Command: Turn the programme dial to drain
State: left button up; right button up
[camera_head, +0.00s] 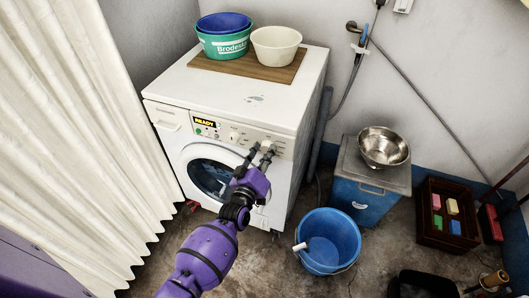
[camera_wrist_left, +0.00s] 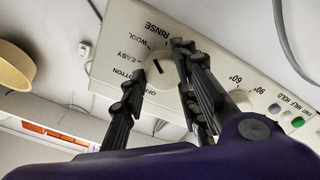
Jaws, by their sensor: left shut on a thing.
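The white washing machine (camera_head: 235,105) stands against the wall, with a lit READY display (camera_head: 205,122) on its panel. In the left wrist view the programme dial (camera_wrist_left: 157,72) is a round pale knob with a dark mark, ringed by words including RINSE, WOOL and EASY. My left gripper (camera_head: 262,148) reaches the right part of the panel. Its fingers (camera_wrist_left: 154,75) lie on either side of the dial and are shut on it. The fingers hide part of the dial and some labels; I cannot read a drain label. My right gripper is not in view.
A second knob (camera_head: 234,138) sits left of the gripper. Tubs (camera_head: 224,42) and a cream bowl (camera_head: 276,46) stand on a board on top. A blue bucket (camera_head: 328,242) and a blue box with a metal bowl (camera_head: 383,147) stand right; a white curtain (camera_head: 80,130) hangs left.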

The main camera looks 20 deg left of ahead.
pick_arm(q)
jog(key=m, duration=0.3)
jog(key=shift+w+d+r+m, duration=0.1)
jog(key=shift+w+r+m, duration=0.05)
jog(key=shift+r+m, duration=0.2)
jog(key=shift+d+f+m, duration=0.1)
jog(key=shift+f+m, duration=0.05)
jog(key=shift+m, duration=1.55)
jog(key=shift+f+m, duration=0.15)
jog(key=shift+m, duration=1.6)
jog(key=shift+d+f+m, duration=0.1)
jog(key=shift+f+m, duration=0.05)
jog(key=shift+m, duration=1.55)
jog(key=shift+f, duration=0.1)
